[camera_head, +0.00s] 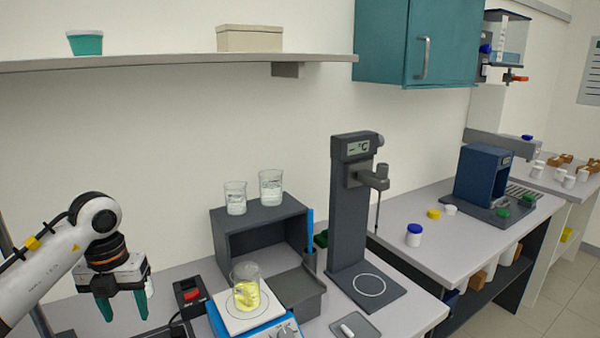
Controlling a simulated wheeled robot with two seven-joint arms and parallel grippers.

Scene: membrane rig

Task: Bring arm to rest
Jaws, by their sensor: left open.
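My left arm comes in from the left edge, and its gripper (123,306) points down with teal fingers. The fingers are apart with nothing visible between them. It hangs over the front left of the bench, left of the black box with a red switch (188,292). A beaker with yellow liquid (246,288) stands on the white plate of a blue hotplate (262,325), to the right of the gripper and apart from it. My right gripper is not in view.
A dark open box (258,213) with two beakers on top stands behind the hotplate. A tall grey stand (350,215) with a display and probe is to its right. A shelf (180,61) runs along the wall above. A white-and-blue jar (414,236) stands on the right bench.

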